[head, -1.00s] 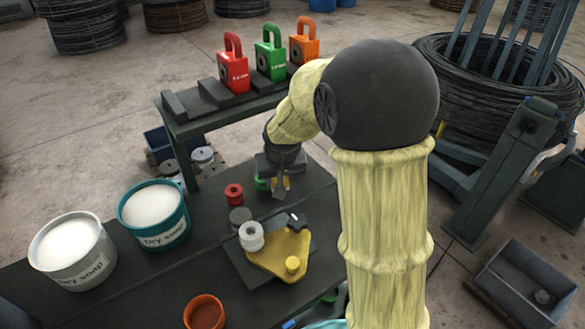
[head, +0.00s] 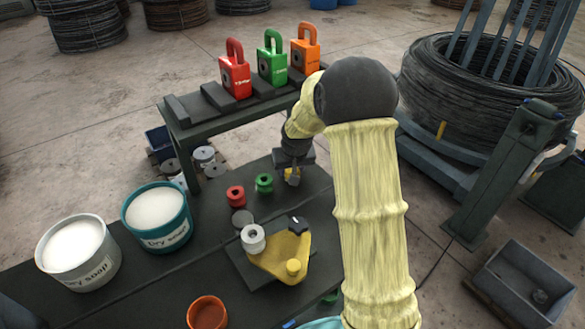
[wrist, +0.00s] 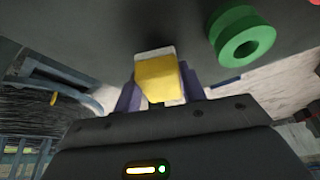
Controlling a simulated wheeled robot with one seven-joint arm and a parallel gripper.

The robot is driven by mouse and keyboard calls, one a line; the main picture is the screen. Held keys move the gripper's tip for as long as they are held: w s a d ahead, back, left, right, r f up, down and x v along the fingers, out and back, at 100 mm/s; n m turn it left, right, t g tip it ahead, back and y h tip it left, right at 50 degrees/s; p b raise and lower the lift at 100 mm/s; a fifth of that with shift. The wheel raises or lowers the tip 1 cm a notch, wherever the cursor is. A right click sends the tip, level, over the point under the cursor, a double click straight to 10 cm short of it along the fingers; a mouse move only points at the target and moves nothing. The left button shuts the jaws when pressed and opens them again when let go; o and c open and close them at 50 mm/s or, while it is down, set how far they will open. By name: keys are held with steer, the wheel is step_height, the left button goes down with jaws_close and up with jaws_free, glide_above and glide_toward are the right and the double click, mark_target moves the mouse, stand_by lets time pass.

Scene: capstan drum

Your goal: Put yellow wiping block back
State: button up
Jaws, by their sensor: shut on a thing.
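The yellow wiping block (wrist: 157,80) is between the fingers of my gripper (wrist: 161,92) in the wrist view, with a pale layer along its far edge. My gripper is shut on it. In the head view my gripper (head: 292,180) is over the far right part of the dark bench (head: 215,262), with a little of the yellow block (head: 289,173) showing. I cannot tell whether the block touches the bench top.
A green ring (head: 264,183) and a red ring (head: 236,196) stand left of my gripper. A yellow triangular plate (head: 272,263) with a white roller (head: 253,238) is nearer. A raised rack (head: 215,120) holds red, green and orange padlock-shaped blocks behind. Two soap buckets (head: 157,218) stand left.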

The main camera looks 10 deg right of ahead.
steer(key=shift+w+d+f, duration=0.55)
steer(key=shift+d+f, duration=0.05)
steer(key=shift+f, duration=0.1)
steer(key=shift+s+a, duration=0.1)
steer(key=shift+a+f, duration=0.1)
steer(key=shift+f, duration=0.1)
steer(key=o, duration=1.1)
steer(key=shift+r, duration=0.1)
steer(key=v, duration=1.2)
steer(key=shift+b, duration=0.3)
steer(key=shift+r, duration=0.15)
